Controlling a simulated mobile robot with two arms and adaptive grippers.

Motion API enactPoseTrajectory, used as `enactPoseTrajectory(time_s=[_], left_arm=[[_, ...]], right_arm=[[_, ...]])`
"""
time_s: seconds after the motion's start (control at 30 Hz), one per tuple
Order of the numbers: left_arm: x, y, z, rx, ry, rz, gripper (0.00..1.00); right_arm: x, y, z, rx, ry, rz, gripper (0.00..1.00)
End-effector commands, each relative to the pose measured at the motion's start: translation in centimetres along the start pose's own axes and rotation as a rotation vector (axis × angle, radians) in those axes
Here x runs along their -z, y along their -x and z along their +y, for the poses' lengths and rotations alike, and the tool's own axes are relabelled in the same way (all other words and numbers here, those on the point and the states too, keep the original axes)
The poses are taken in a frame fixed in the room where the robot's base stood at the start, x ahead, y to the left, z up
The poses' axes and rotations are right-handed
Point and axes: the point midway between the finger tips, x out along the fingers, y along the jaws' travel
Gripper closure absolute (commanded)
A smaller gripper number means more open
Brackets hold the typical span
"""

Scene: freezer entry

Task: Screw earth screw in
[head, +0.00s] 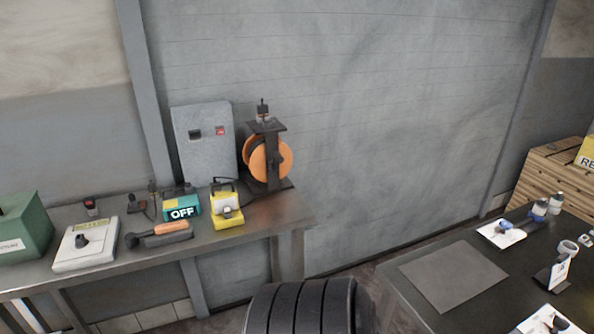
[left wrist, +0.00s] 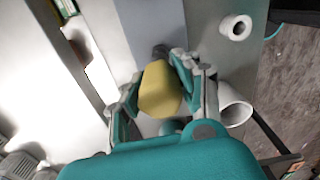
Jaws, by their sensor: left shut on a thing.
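My left gripper (left wrist: 160,76) shows only in the left wrist view. Its teal and grey fingers are shut on a yellow rounded piece (left wrist: 160,92) with a dark end pointing away from the palm. I cannot tell whether this piece is the earth screw or a tool handle, or whether its dark end touches anything. No earth screw can be made out in the head view. My right gripper is in neither view.
In the head view, a left bench (head: 260,215) carries a teal OFF box (head: 182,208), a yellow device (head: 228,218), an orange reel (head: 268,160) and a white box (head: 86,247). A right table (head: 400,296) has a grey mat (head: 453,277). White cylinders (left wrist: 235,27) show in the wrist view.

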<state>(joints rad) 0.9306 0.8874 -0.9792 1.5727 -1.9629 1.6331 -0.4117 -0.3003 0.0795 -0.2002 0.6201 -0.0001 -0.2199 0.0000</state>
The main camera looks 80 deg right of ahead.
Motion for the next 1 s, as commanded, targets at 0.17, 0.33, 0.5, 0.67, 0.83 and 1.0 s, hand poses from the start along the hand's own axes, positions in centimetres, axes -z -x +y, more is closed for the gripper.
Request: enactPoseTrajectory(time_s=[0.17,0.33,0.5,0.67,0.83,1.0], left_arm=[[0.0,1.2,0.1,-0.003,0.001,-0.002,1.00],[0.0,2.1,0.1,-0.003,0.001,-0.001,1.00],[0.0,2.9,0.1,-0.003,0.001,-0.002,1.00],[0.0,3.7,0.1,-0.003,0.001,-0.002,1.00],[0.0,4.5,0.1,-0.003,0.001,-0.002,1.00],[0.0,5.2,0.1,-0.002,0.001,-0.001,1.00]], right_arm=[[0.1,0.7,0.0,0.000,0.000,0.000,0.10],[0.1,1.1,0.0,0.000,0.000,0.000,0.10],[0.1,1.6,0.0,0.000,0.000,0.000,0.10],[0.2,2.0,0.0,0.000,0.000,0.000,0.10],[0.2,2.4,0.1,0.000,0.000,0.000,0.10],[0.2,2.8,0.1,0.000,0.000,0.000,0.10]])
